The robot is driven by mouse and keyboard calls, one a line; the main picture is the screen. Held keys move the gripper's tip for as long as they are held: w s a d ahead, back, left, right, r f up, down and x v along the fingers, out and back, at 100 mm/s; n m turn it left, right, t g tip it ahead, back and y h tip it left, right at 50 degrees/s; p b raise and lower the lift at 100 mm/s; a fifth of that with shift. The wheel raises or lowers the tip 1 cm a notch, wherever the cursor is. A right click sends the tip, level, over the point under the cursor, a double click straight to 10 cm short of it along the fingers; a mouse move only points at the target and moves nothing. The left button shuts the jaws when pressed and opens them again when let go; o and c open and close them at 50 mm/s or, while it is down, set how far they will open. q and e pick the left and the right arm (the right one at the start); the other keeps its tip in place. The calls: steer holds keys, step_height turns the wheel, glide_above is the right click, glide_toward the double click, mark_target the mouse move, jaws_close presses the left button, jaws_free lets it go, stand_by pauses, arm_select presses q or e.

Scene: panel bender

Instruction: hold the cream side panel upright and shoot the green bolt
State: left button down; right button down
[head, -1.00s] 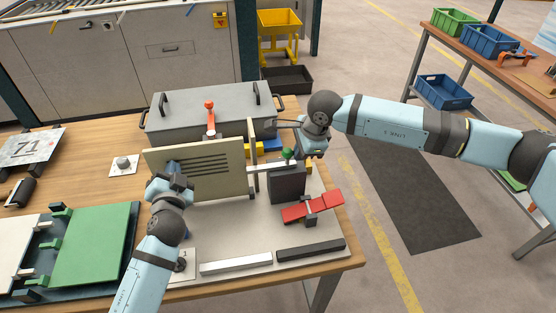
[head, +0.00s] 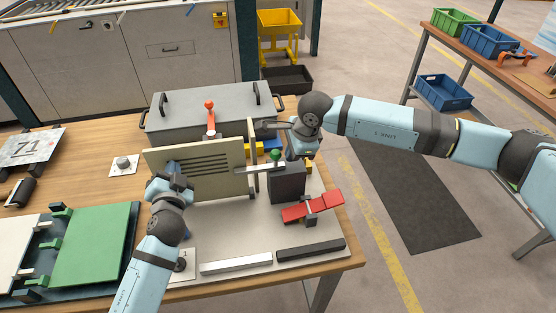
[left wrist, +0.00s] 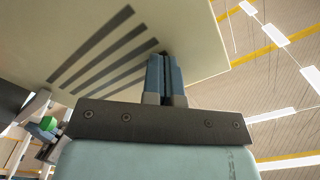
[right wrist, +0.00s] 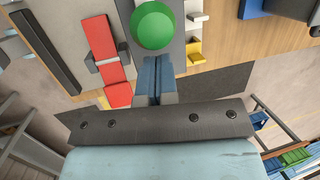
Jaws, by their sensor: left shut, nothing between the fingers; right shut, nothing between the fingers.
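The cream side panel (head: 212,184), with dark slots, stands upright and slightly tilted on the grey fixture plate. My left gripper (head: 176,170) is shut and empty, its fingertips against the panel's near face; they show there in the left wrist view (left wrist: 163,62). The green bolt knob (head: 275,154) sits above a dark block (head: 287,184), and its silver bar (head: 250,168) reaches left across the panel's right edge. My right gripper (head: 287,153) is shut and empty just right of the knob. In the right wrist view its tips (right wrist: 154,62) are right by the green knob (right wrist: 152,27); contact is unclear.
A red clamp (head: 312,206) lies right of the block, with a silver bar (head: 236,264) and a black bar (head: 310,250) in front. A grey lidded box (head: 212,112) and an orange-knobbed lever (head: 210,112) stand behind the panel. A green plate (head: 95,243) is at left.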

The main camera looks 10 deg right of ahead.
steer(key=shift+d, duration=0.5)
step_height(320, 180, up, 8)
stand_by(0.6)
arm_select(q)
steer(key=s, duration=0.9)
stand_by(1.0)
arm_select(e)
steer(key=shift+a, duration=0.1)
